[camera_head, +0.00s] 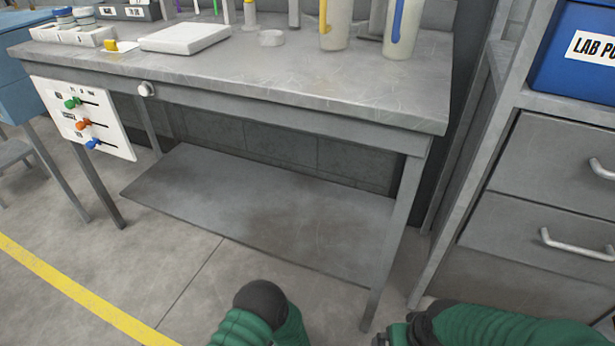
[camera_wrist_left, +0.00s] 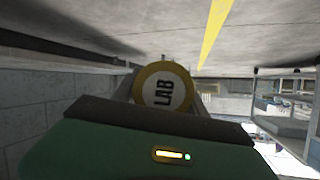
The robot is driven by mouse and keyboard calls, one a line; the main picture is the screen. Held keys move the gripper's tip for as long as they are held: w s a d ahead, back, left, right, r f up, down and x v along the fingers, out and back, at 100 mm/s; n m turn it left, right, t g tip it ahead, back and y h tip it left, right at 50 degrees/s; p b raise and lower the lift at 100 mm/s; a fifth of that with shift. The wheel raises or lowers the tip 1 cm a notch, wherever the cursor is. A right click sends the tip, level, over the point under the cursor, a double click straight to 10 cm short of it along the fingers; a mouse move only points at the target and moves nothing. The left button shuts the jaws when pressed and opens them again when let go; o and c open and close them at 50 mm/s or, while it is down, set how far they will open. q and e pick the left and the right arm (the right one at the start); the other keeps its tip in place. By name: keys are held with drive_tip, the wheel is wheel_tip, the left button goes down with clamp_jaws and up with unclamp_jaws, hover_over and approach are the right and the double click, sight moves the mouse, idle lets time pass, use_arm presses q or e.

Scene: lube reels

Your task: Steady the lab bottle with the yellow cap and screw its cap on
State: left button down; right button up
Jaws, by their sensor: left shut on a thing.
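In the left wrist view, a round thing (camera_wrist_left: 162,91) with a yellow rim and a white face lettered LAB sits in front of my left gripper (camera_wrist_left: 163,97), between its grey fingers. The gripper is shut on it. I cannot tell whether it is only the yellow cap or the cap on the lab bottle; no bottle body shows behind it. My left gripper does not show in the head view. A green arm part of mine with a dark round end is at the bottom middle there. My right arm is at the bottom right, and its gripper is not visible.
Grey drawers (camera_head: 545,170) stand right, with a blue bin (camera_head: 580,55) above.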

use_arm(q)
drive_tip(key=s+r+p, duration=0.2)
drive_tip(key=r+p, duration=2)
drive_tip(key=r, duration=0.9)
drive_tip(key=s+r+p, duration=0.3)
drive_tip(key=r+p, duration=1.9)
drive_tip(key=r, duration=0.9)
drive_tip(key=shift+a+r, duration=0.25)
drive_tip(key=shift+a, duration=0.1)
drive_tip(key=w+d+r+m+t+h, duration=0.1)
drive_tip(key=w+d+m+t+h, duration=0.1)
drive_tip(key=w+d+m+h, duration=0.3)
drive_tip(key=w+d+r+m+t+h, duration=0.1)
drive_tip(key=w+d+m+t+h, duration=0.2)
drive_tip(key=d+m+h, duration=0.4)
drive_tip(key=w+d+h, duration=0.1)
drive_tip(key=d, duration=0.2)
drive_tip(key=shift+w+d+m, duration=0.2)
drive_tip(key=shift+w+m, duration=0.15)
drive_tip(key=shift+m, duration=0.05)
